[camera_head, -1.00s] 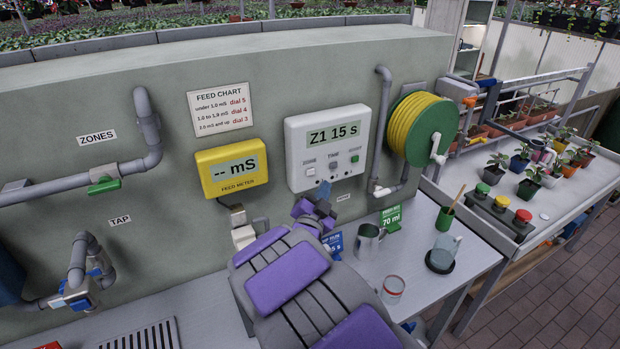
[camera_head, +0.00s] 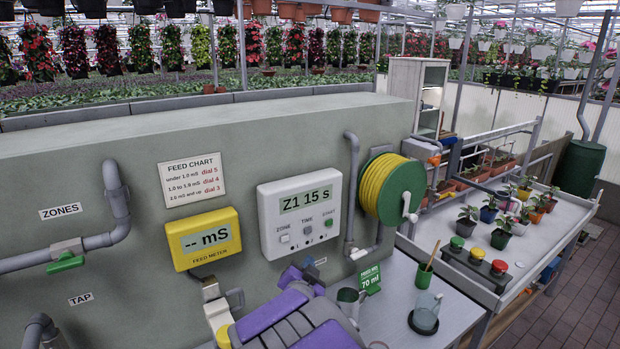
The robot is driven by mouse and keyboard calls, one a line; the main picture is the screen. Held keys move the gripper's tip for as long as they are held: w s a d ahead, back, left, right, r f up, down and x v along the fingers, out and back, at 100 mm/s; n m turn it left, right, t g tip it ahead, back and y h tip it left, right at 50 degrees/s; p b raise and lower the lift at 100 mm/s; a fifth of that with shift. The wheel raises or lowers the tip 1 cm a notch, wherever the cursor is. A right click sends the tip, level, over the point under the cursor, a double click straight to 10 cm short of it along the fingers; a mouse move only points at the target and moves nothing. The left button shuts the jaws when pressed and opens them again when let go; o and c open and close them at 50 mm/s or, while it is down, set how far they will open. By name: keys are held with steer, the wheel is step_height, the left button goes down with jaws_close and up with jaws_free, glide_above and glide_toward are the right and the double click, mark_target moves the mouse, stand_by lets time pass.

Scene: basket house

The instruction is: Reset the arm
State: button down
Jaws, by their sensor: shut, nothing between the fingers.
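My purple and grey arm (camera_head: 285,322) rises from the bottom of the view, bent and pointing toward the wall panel. My gripper (camera_head: 308,264) is small and partly hidden by the arm. It is shut and empty, just below the lower edge of the white controller box (camera_head: 299,216). The controller's display reads "Z1 15 s", with small buttons beneath it. I cannot tell the exact gap between gripper and panel.
A yellow feed meter (camera_head: 204,238) reads "-- mS". A hose reel (camera_head: 392,188) hangs right of the controller. Potted seedlings and colored buttons stand on the right table (camera_head: 540,232).

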steer(key=s+d+n+g, duration=0.2)
steer(key=s+d+g, duration=0.3)
steer(key=s, duration=1)
steer(key=s+d+f+n+g+y, duration=0.1)
steer(key=s+d+n+g, duration=0.2)
steer(key=s, duration=1.3)
steer(key=s+d+f+n+g+y, duration=0.1)
steer(key=s+d+n+g, duration=0.2)
steer(key=s+d+g, duration=0.6)
steer(key=s+g, duration=0.1)
steer(key=s, duration=0.6)
steer(key=shift+s+f, duration=0.15)
steer(key=shift+s, duration=0.1)
steer(key=shift+a, duration=0.1)
